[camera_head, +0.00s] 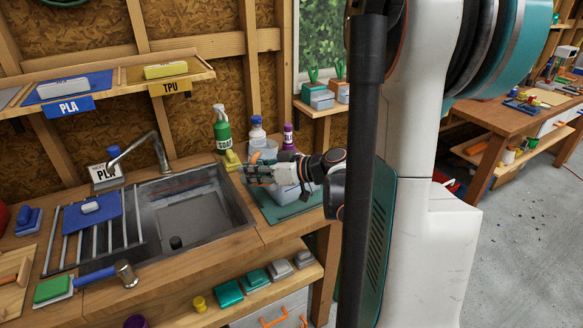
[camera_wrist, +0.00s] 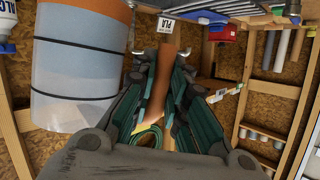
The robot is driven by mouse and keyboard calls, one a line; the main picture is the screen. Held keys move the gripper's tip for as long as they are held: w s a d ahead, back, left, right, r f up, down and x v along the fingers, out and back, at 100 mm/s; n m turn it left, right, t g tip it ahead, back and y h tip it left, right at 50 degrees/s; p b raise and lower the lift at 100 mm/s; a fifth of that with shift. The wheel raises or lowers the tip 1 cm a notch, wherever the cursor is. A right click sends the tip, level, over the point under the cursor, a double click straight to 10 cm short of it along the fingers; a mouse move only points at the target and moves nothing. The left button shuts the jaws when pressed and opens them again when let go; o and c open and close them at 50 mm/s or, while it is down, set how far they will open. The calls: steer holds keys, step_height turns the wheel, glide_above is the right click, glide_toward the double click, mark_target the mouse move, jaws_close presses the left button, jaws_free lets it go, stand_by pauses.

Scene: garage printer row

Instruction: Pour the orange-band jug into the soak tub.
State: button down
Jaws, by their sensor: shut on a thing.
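The orange-band jug (camera_wrist: 82,75) shows large at the left of the wrist view, a translucent body with dark lines and an orange band at one end.
A green spray bottle (camera_head: 222,130), a blue-capped bottle (camera_head: 257,134) and a purple bottle (camera_head: 288,137) stand behind my gripper. The sink (camera_head: 190,215) with its tap (camera_head: 160,150) lies to the left.

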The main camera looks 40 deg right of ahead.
mark_target(272, 152)
steer(key=shift+w+d+r+m+t+y, duration=0.1)
steer(key=shift+d+r+m+t+y, duration=0.15)
steer(key=shift+d+r+m+y, duration=0.45)
steer(key=shift+d+r+m+t+y, duration=0.3)
steer(key=shift+d+r+m, duration=0.65)
steer(key=shift+d, duration=0.25)
steer(key=shift+r, duration=0.1)
steer(key=shift+d+r, duration=0.15)
steer(key=shift+d, duration=0.15)
steer(key=shift+d+r+m+t+y+b, duration=0.2)
steer(key=shift+d+m+t+y, duration=0.25)
steer(key=shift+m, duration=0.35)
steer(key=shift+d+r+m+t+y+b, duration=0.1)
steer(key=shift+d+m+t+y+b, duration=0.15)
steer(key=shift+d+m, duration=0.4)
stand_by(0.5)
steer(key=shift+w+d+f+m+t+b, duration=0.1)
steer(key=shift+d+f+m+t+b, duration=0.25)
steer(key=shift+f+m+b, duration=0.5)
stand_by(2.1)
steer(key=shift+d+m+b, duration=0.2)
steer(key=shift+m+b, duration=0.1)
steer(key=shift+m, duration=0.05)
stand_by(0.5)
